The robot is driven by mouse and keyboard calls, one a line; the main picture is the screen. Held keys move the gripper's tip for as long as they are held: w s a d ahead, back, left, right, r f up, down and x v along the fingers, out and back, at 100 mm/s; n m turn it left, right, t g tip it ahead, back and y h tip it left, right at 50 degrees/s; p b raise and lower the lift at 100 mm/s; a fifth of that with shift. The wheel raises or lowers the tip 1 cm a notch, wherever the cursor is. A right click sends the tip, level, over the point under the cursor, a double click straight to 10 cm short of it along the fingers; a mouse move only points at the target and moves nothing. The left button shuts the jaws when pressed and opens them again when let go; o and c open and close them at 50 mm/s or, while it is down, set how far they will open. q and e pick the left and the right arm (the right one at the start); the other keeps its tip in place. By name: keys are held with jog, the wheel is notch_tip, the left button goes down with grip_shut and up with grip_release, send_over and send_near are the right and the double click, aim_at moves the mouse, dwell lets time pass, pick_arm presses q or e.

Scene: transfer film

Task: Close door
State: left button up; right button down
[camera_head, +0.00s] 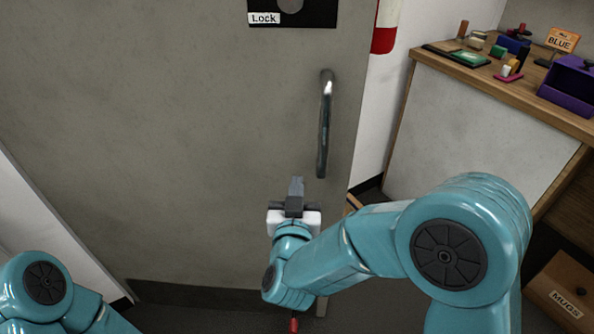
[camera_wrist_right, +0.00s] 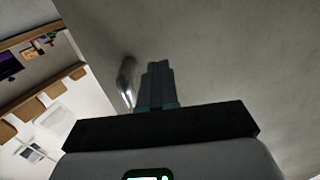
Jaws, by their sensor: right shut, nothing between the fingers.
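The grey door (camera_head: 180,130) fills the left and middle of the head view. Its vertical metal handle (camera_head: 325,125) is near its right edge. My right gripper (camera_head: 296,184) is shut and empty, in front of the door, below and slightly left of the handle. In the right wrist view the shut fingers (camera_wrist_right: 157,72) point along the door surface (camera_wrist_right: 240,60), with the handle (camera_wrist_right: 126,82) just left of them. I cannot tell whether the fingertips touch the door. Of my left arm only links show at the lower left; its gripper is out of view.
A wooden-topped counter (camera_head: 500,75) with small items and a purple box (camera_head: 570,85) stands at the right. A box labelled MUGS (camera_head: 562,295) is at the lower right. A black Lock panel (camera_head: 292,12) is on the door above the handle.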

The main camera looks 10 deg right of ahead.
aim_at(299, 163)
jog(key=x, duration=0.4)
jog(key=shift+w, duration=0.15)
jog(key=shift+w+d, duration=0.1)
jog(key=shift+w, duration=0.05)
